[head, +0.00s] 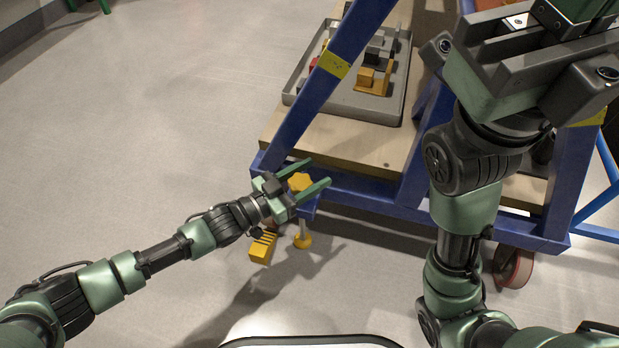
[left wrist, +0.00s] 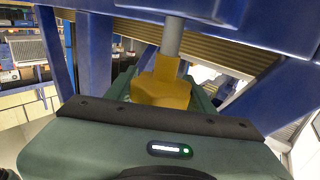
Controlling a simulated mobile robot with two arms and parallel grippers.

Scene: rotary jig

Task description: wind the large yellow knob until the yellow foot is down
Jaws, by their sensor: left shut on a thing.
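The large yellow knob (head: 299,182) is a lobed knob at the near left corner of the blue frame. My left gripper (head: 318,172) has its green fingers on either side of it and is shut on it. The knob also shows close up in the left wrist view (left wrist: 163,88), with a grey shaft at its top. The yellow foot (head: 302,241) is a small round pad under a thin grey spindle, near the floor; I cannot tell whether it touches. My right gripper (head: 530,45) is at the upper right, away from the knob; its fingertips are not clear.
The blue frame (head: 380,196) carries a wooden deck (head: 340,142) with a grey tray (head: 398,112) of parts. A yellow block with dark stripes (head: 262,248) sits beside the foot. A red-brown castor (head: 515,268) is at right. The floor at left is clear.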

